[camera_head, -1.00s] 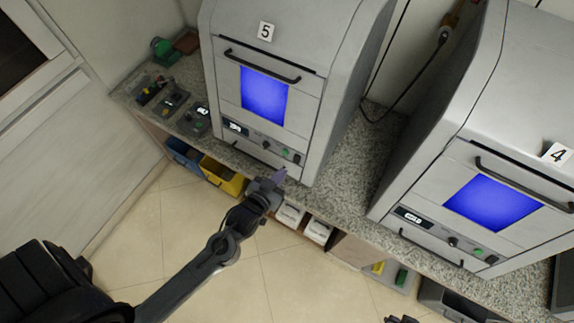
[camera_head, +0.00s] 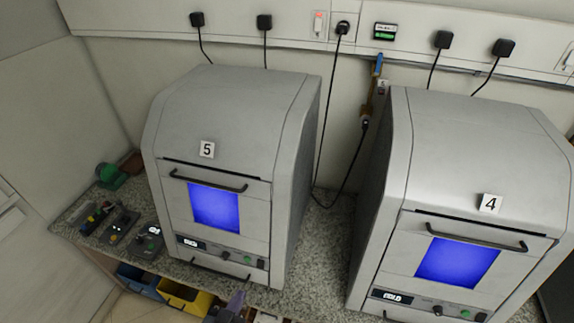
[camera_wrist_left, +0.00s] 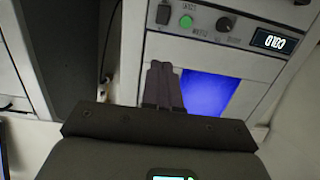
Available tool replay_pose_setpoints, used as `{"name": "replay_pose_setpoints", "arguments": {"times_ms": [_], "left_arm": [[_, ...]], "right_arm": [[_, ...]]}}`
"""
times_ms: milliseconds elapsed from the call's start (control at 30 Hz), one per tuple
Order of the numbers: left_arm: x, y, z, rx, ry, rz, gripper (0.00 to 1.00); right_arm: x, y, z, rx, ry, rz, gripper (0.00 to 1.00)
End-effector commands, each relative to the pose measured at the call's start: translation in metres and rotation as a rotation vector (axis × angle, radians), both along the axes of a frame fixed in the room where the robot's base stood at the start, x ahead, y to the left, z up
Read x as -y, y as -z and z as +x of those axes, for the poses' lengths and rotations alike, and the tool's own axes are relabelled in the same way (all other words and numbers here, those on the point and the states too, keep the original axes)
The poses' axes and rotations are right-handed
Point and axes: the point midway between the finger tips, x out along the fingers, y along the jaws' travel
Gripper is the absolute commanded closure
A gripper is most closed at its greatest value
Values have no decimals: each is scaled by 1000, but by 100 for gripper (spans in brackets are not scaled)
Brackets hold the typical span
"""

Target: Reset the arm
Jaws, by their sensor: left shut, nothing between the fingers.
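I cannot tell from the pictures whether the fingers touch the machine. My right gripper is not in view.
The grey machine marked 4 (camera_head: 470,150) stands to the right on the same speckled counter (camera_head: 318,240). Small trays with parts (camera_head: 112,225) lie at the left. Blue (camera_head: 140,280) and yellow (camera_head: 185,297) bins are below. Black plugs and cables hang from the wall rail.

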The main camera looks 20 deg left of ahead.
Motion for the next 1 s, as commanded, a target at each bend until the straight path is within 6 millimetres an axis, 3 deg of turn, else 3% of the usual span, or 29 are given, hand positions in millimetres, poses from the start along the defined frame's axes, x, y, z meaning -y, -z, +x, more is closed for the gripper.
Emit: {"name": "replay_pose_setpoints", "arguments": {"times_ms": [100, 333, 800, 833, 1000], "left_arm": [[-2, -21, 3, 13, 19, 5, 100], [9, -28, -18, -241, 111, 5, 100], [9, -7, -132, -941, 197, 75, 100], [9, -29, -129, -926, 198, 74, 100], [10, -72, -128, -922, 198, 74, 100]], "right_arm": [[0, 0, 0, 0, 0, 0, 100], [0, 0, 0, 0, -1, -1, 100], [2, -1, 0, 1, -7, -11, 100], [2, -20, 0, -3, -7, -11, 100], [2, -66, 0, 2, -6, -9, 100]]}}
